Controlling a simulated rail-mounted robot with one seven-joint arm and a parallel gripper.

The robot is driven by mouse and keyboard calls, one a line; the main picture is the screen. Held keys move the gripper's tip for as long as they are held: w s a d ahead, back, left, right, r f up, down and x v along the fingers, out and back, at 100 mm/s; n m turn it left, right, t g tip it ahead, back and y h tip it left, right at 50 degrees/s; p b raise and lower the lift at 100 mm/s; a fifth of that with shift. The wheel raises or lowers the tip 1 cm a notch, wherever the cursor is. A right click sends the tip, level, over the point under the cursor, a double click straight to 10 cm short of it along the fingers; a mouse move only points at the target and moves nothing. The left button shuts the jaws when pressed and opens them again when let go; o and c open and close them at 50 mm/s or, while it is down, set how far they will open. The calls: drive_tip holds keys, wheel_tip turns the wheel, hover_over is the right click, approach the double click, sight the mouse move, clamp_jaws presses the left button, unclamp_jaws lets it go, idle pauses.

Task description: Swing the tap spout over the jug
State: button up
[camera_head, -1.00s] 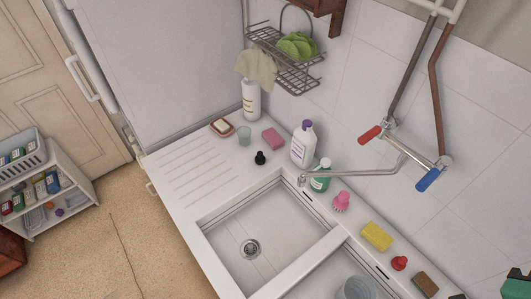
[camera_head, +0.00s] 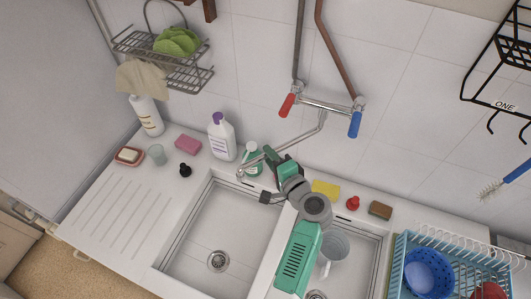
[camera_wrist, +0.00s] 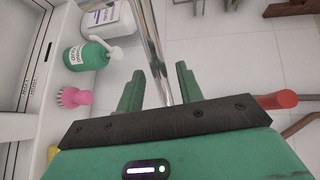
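The chrome tap spout (camera_head: 302,136) runs from the wall tap down-left, its tip (camera_head: 240,176) at the back rim of the left basin. The clear jug (camera_head: 334,246) stands in the right basin, partly hidden by my arm. My green gripper (camera_head: 270,156) is at the spout's middle, left of the jug. In the wrist view the spout (camera_wrist: 150,40) passes between the two fingers of my gripper (camera_wrist: 158,80). The fingers are apart, with visible gaps beside the tube. The jug is not in the wrist view.
A green soap bottle (camera_head: 252,160) and a white bottle (camera_head: 221,138) stand behind the left basin, close to the spout. A pink brush (camera_wrist: 73,97) is near the gripper. A yellow sponge (camera_head: 326,189) lies on the back ledge. A blue dish rack (camera_head: 400,262) stands at right.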

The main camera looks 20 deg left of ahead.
drive_tip(key=shift+x, duration=0.95)
clamp_jaws()
drive_tip(key=shift+s, duration=0.15)
